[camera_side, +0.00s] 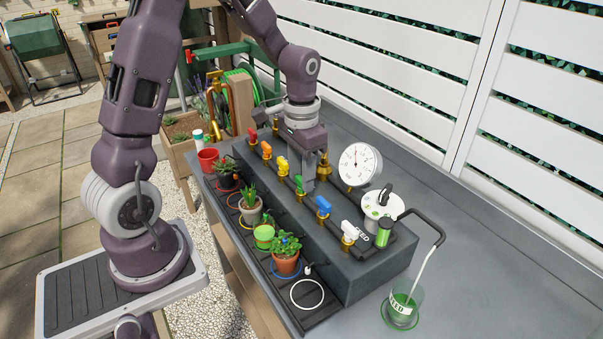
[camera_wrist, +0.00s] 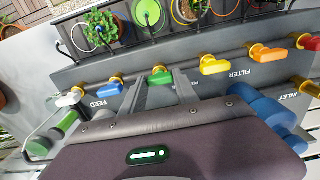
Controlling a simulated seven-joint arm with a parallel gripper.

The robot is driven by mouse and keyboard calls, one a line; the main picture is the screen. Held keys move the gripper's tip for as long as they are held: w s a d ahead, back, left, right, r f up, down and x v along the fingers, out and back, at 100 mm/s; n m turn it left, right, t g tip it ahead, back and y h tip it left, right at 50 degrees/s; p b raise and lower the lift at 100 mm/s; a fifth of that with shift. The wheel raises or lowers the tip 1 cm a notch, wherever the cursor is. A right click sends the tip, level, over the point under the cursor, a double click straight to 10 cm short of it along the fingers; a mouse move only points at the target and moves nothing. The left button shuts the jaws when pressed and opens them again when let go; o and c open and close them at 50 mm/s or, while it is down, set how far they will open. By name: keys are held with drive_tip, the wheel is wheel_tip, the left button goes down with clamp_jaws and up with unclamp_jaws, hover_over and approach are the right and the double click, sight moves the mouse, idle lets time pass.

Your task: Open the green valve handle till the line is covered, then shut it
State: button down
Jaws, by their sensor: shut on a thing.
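The green valve handle (camera_side: 299,184) sits in a row of coloured handles on the dark manifold block. My gripper (camera_side: 306,178) reaches down over it from above. In the wrist view the green handle (camera_wrist: 160,76) lies between my two fingertips (camera_wrist: 161,84), and the gripper is shut on it. A light green pot (camera_side: 264,235) stands in the tray below the block and shows from above in the wrist view (camera_wrist: 147,12). A glass with green liquid (camera_side: 402,308) and a tube stands at the right. I cannot make out a fill line on either.
The blue handle (camera_side: 323,206) and yellow handle (camera_side: 282,166) are close on either side of the green one. Potted plants line the tray (camera_side: 322,313).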

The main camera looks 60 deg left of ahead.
idle(0.3)
drive_tip(key=c, duration=0.9)
unclamp_jaws()
wheel_tip(320, 180, up, 7)
drive_tip(key=shift+r, duration=0.1)
